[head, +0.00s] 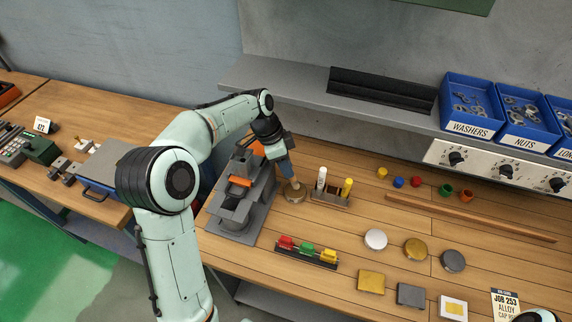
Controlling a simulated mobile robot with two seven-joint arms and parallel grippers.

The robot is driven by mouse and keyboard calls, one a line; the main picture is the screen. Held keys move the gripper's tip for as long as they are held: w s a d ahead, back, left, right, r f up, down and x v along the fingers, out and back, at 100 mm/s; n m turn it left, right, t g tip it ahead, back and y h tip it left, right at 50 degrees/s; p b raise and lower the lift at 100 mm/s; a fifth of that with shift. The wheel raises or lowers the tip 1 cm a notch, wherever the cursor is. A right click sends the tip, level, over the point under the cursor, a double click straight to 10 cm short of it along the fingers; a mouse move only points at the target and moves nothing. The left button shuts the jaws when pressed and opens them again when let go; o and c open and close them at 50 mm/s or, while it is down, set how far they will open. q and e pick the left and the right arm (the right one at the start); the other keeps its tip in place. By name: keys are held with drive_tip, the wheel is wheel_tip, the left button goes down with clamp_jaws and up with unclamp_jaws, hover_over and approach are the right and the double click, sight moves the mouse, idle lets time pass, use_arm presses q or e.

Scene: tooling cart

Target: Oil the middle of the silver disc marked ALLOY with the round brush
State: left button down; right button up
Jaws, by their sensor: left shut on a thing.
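My left gripper (281,156) is shut on a brush with a blue handle (287,168). The brush points down, its lower end at a small round brown dish (294,192); I cannot tell whether it touches the dish. Its bristles are too small to make out. A pale silver disc (376,239) lies on the bench right of the dish, beside a brass disc (415,249) and a dark grey disc (453,261). No marking on the discs is readable. A card (506,302) at the lower right reads JOB 253 ALLOY. My right gripper is out of view.
A holder (330,198) with white and yellow upright tools stands just right of the dish. A grey machine (240,195) stands on its left. A rack of coloured blocks (306,254) and several square plates (411,295) lie nearer. A wooden strip (470,218) lies behind the discs.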

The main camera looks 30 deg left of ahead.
use_arm(q)
drive_tip(key=shift+f+b, duration=0.3)
drive_tip(key=shift+f, duration=0.45)
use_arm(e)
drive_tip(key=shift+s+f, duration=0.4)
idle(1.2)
use_arm(q)
drive_tip(key=shift+r+p, duration=0.6)
drive_tip(key=shift+r, duration=0.65)
drive_tip(key=shift+r+p, duration=0.55)
drive_tip(key=shift+r, duration=1.8)
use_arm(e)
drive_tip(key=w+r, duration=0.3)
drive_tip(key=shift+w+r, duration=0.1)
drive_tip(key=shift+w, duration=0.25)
use_arm(q)
drive_tip(key=shift+s+f, duration=0.1)
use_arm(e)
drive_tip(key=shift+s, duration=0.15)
